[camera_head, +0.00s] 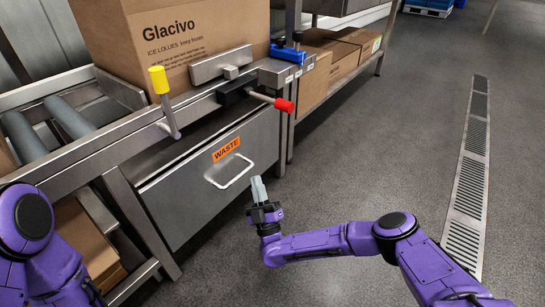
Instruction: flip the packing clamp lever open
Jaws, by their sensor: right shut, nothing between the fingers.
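A clamp with a black body (236,91) sits on the steel frame in front of the ice-lolly carton (180,40). Its grey pad (221,65) is at the carton's lower front face. A lever with a red grip (284,105) sticks out from the clamp to the right, roughly level. My right gripper (257,181) is shut and empty, in front of the waste drawer. It is below the red grip and apart from it. My left arm shows at the lower left, but its gripper is not in view.
A yellow-knobbed upright lever (159,80) stands left of the clamp, and a blue fixture (288,51) right of it. Cartons (318,70) lie on a low shelf behind. Open floor (380,150) lies to the right.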

